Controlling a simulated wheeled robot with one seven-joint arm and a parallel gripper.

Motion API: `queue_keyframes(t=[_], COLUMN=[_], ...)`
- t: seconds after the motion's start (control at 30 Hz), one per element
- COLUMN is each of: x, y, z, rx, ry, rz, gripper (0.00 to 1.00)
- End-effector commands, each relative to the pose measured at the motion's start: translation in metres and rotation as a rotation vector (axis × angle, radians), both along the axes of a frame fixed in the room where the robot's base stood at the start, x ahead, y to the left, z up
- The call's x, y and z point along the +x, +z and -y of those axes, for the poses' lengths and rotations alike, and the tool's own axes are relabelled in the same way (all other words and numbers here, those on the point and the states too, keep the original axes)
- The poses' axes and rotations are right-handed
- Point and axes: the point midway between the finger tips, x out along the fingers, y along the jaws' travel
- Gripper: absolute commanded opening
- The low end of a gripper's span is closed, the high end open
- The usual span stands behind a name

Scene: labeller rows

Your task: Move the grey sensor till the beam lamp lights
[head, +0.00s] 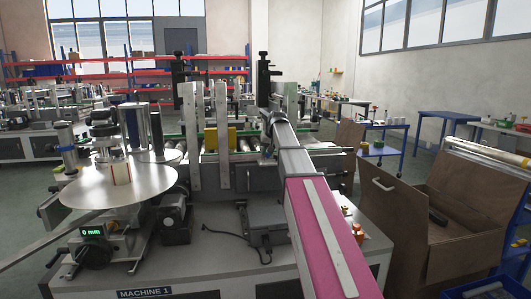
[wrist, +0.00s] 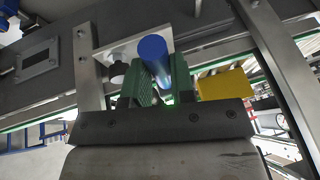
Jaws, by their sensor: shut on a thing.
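In the wrist view my gripper (wrist: 160,72) has its two green ridged fingers closed on either side of a blue cylinder (wrist: 154,50), whose round end points up in the picture. A pale bracket plate (wrist: 118,48) lies behind it, with a small dark part (wrist: 118,70) to the left of the fingers. I cannot make out which part is the grey sensor; the fingers may cover it. In the head view my arm hides the grip at the labelling machine (head: 190,232). I cannot pick out the beam lamp or tell whether it is lit.
Yellow blocks stand on the conveyor between upright posts, one (head: 210,139) left of my arm; a yellow block (wrist: 226,84) is close right of the fingers in the wrist view. A round label disc (head: 90,190) is at left, a brown open cabinet (head: 400,235) at right.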

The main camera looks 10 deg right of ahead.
Motion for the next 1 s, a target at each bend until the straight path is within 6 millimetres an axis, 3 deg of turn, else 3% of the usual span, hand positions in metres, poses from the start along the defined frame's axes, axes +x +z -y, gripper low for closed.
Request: queue_keyframes(t=[0.2,0.23,0.3,0.67,1.0], x=[0.000,0.000,0.000,-0.001,-0.022], y=[0.000,0.000,0.000,0.003,0.051], z=[0.000,0.000,0.000,0.000,0.010], rx=[0.001,0.001,0.000,0.001,0.000], ry=[0.000,0.000,0.000,-0.002,-0.003], rz=[0.000,0.000,0.000,0.001,0.003], gripper=[0.00,0.26,0.48,0.48,0.48])
